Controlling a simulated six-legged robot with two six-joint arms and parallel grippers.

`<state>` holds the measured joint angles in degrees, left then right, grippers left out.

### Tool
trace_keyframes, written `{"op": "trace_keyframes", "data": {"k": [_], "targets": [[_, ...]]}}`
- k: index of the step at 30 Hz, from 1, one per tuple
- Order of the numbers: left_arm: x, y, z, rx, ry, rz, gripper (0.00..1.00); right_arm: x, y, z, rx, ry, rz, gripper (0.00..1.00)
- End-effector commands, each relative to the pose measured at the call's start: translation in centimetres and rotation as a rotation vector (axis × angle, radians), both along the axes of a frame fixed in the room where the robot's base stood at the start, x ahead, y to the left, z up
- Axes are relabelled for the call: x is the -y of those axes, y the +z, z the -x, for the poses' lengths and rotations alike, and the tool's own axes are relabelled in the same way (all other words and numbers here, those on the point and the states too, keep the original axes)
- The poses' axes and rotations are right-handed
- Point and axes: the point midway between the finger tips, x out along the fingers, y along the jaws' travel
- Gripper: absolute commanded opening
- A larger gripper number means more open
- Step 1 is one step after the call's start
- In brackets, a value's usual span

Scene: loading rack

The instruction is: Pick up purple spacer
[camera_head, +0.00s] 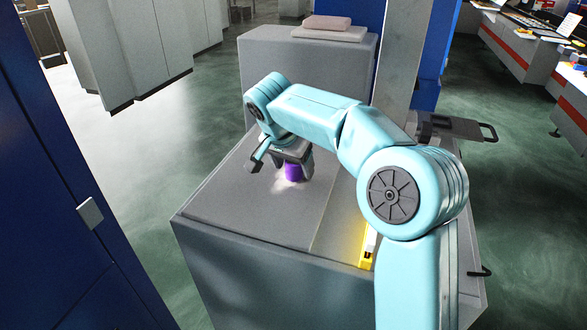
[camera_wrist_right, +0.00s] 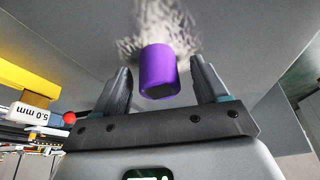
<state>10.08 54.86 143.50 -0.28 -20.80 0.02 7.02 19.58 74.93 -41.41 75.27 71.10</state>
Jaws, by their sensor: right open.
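The purple spacer (camera_head: 293,172) is a short purple cylinder with a dark opening in its end. It is on the grey top of the bench (camera_head: 250,215), partly hidden by my right gripper in the head view. In the right wrist view the spacer (camera_wrist_right: 158,72) sits between the two dark fingers, with a gap visible on each side. My right gripper (camera_head: 286,168) is open and pointed down at the spacer; it also shows in the right wrist view (camera_wrist_right: 160,85). My left gripper is not in view.
A yellow item (camera_head: 366,248) with a white part lies at the bench's right side. A grey block behind carries pinkish slabs (camera_head: 326,24). A blue cabinet (camera_head: 45,190) stands left.

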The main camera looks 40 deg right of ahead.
Motion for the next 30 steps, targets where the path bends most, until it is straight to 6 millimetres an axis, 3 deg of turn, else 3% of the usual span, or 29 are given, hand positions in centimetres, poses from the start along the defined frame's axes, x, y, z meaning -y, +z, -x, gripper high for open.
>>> {"op": "trace_keyframes", "data": {"k": [8,14,24,30], "targets": [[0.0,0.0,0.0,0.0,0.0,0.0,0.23,0.3,-0.5,-0.1,0.0,-0.001,0.0,0.73],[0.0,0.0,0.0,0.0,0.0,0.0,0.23,0.3,-0.5,-0.1,0.0,-0.001,0.0,0.11],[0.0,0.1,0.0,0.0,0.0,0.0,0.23,0.3,0.0,-0.1,0.003,-0.001,0.001,0.1],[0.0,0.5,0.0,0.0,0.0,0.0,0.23,0.2,2.7,-0.2,0.007,0.0,0.0,0.1]]}}
